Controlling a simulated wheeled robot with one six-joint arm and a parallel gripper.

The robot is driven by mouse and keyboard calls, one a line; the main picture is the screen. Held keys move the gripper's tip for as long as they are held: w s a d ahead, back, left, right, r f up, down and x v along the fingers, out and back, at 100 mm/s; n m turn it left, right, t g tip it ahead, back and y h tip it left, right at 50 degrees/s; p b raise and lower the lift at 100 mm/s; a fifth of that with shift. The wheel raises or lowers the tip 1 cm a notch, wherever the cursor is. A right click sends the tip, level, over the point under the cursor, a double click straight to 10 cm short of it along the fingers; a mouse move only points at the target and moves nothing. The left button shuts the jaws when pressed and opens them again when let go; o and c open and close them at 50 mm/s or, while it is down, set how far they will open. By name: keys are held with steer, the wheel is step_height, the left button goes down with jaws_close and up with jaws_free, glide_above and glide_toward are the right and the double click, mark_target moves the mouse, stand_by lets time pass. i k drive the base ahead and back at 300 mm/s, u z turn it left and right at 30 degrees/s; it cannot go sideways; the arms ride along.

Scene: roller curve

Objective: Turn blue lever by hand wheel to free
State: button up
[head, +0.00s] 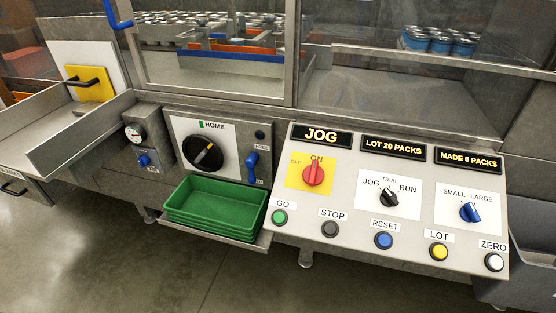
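The hand wheel has a pale pointer slanting up to the right, below a HOME label (213,125) with a green mark. My gripper is not in view.
Stacked green trays (215,205) stand on a shelf below the lever. The control console (340,215), with buttons and selector knobs, juts out to the right. A gauge with a smaller blue valve (145,160) is to the left. Glass guards stand above; the floor in front is clear.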

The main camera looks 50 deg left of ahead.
mark_target(250, 162)
steer(key=u, duration=2.7)
steer(key=k, duration=0.85)
steer(key=z, duration=0.95)
steer(key=i, duration=1.35)
steer(key=u, duration=0.05)
